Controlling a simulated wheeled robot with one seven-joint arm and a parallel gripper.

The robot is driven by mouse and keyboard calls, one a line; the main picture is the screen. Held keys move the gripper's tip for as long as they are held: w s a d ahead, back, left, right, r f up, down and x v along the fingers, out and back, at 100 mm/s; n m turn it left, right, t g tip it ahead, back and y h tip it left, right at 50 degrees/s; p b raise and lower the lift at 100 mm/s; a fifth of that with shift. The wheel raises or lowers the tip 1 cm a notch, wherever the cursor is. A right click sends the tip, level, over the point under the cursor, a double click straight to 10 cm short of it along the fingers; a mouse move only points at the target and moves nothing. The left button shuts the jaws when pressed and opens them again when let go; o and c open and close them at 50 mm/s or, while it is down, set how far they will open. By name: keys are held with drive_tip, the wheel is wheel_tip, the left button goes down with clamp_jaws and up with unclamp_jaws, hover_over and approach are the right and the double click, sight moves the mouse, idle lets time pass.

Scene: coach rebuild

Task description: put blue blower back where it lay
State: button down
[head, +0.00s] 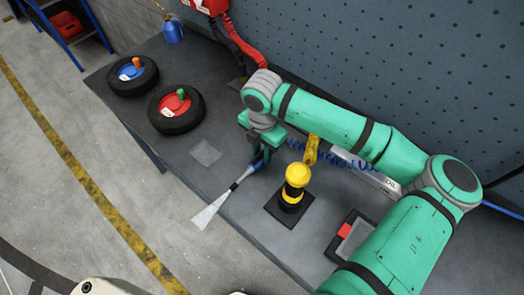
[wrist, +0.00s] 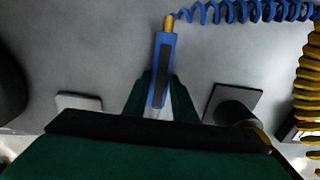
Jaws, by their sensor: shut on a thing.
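The blue blower (head: 249,171) has a blue body, a dark neck and a pale flared nozzle pointing toward the bench's front edge. My gripper (head: 260,157) is shut on its blue body. In the wrist view, the blower (wrist: 162,68) stands between the green fingers of my gripper (wrist: 161,88). A yellow fitting at its far end joins a blue coiled hose (wrist: 235,12). The nozzle is mostly hidden there by my gripper. I cannot tell whether the blower touches the bench (head: 180,185) or hangs just above it.
A pale square pad (head: 205,152) lies left of the blower. A yellow-and-black upright piece (head: 296,182) stands on a dark square pad to its right. Two tyres (head: 133,75) (head: 176,109) lie further left. A tray with a red block (head: 345,230) is at right.

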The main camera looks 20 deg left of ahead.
drive_tip(key=shift+f, duration=0.15)
drive_tip(key=c, duration=1.4)
unclamp_jaws()
wheel_tip(320, 180, up, 11)
drive_tip(key=shift+f, duration=0.1)
